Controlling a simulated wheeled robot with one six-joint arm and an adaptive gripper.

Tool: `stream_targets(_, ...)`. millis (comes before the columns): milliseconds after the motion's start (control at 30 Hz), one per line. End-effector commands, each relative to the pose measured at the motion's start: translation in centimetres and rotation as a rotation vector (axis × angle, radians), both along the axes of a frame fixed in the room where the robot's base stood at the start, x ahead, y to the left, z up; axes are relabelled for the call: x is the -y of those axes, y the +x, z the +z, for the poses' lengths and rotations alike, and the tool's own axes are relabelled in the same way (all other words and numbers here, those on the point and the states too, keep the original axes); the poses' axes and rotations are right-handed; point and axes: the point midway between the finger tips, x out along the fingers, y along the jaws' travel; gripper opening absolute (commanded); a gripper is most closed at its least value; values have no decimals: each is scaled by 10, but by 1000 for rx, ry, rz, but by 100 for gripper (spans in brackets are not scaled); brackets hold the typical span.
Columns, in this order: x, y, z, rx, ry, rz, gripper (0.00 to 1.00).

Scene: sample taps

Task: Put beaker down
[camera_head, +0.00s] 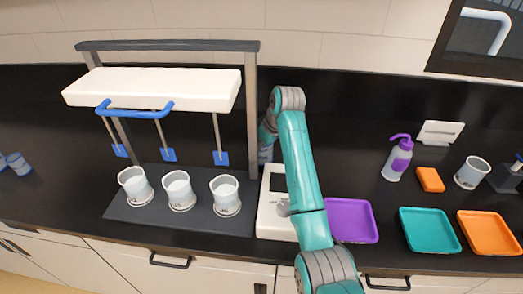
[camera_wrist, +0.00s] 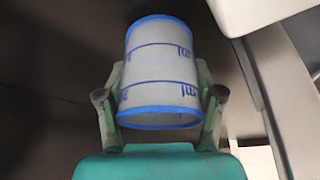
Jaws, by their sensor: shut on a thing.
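The beaker (camera_wrist: 160,70), pale with blue rims and blue markings, fills the middle of the wrist view. My gripper (camera_wrist: 160,98) is shut on it, with one finger on each side. In the head view my arm reaches toward the back of the counter, just right of the stirrer's post. My gripper is mostly hidden there behind my own arm, and a small part of the held beaker (camera_head: 265,154) seems to show beside it. I cannot tell whether the beaker touches the counter.
The stirrer's dark base (camera_head: 120,214) holds three white beakers under blue paddles. A white device (camera_head: 275,224) sits beside it. Purple (camera_head: 354,238), teal (camera_head: 432,247) and orange (camera_head: 492,247) trays lie at right. A wash bottle (camera_head: 398,160), orange block (camera_head: 430,180) and cup (camera_head: 471,173) stand behind.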

Motion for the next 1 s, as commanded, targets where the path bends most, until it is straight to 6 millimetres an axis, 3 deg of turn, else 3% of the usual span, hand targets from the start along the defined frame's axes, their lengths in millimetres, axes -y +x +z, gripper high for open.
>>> stream_targets(367, 0, 0, -9, 0, 0, 0, 40)
stream_targets(400, 0, 0, -10, 0, 0, 0, 72)
stream_targets(433, 0, 0, -9, 0, 0, 0, 78)
stream_targets(767, 0, 0, -8, 1, 0, 0, 78)
stream_targets(1000, -4, 4, 16, 3, 0, -1, 78)
